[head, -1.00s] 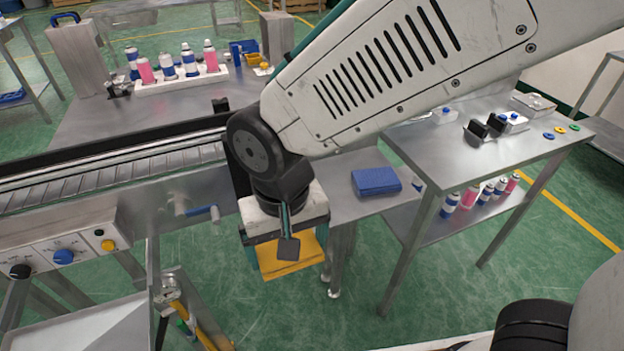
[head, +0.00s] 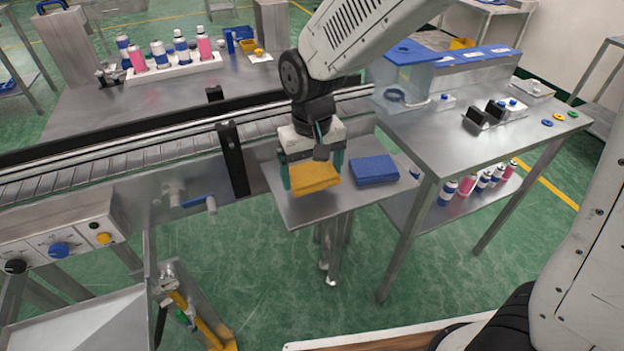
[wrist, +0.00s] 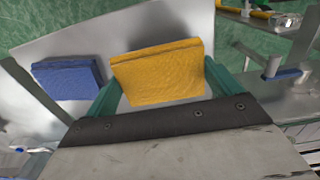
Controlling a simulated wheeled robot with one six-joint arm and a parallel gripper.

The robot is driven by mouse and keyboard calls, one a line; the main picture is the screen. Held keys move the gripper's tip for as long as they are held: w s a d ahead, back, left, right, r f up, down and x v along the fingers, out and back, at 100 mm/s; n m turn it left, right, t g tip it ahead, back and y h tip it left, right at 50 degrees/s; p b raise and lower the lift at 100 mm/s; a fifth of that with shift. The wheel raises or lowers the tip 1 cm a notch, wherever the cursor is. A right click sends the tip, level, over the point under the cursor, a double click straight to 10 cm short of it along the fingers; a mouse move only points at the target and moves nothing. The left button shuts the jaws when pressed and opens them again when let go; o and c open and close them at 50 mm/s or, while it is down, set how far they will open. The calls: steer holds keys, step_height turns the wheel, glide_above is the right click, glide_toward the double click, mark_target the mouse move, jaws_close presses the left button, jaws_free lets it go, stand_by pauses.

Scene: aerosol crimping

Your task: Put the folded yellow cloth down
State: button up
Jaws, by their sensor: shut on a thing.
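The folded yellow cloth (head: 315,178) is between the teal fingers of my gripper (head: 312,176), which is shut on it. It is over the left part of a small metal shelf (head: 300,211), left of a folded blue cloth (head: 375,169). In the wrist view the yellow cloth (wrist: 158,74) lies between both fingers, with the blue cloth (wrist: 68,78) to its left. I cannot tell whether the yellow cloth touches the shelf.
A conveyor (head: 180,143) runs behind and left of the shelf. A metal table (head: 460,140) with a blue-lidded clear box stands to the right. A blue-handled valve (head: 198,202) sticks out left of the shelf. The shelf's front strip is bare.

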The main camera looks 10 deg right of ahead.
mark_target(312, 173)
step_height(312, 173, down, 3)
steer(key=shift+f, duration=0.1)
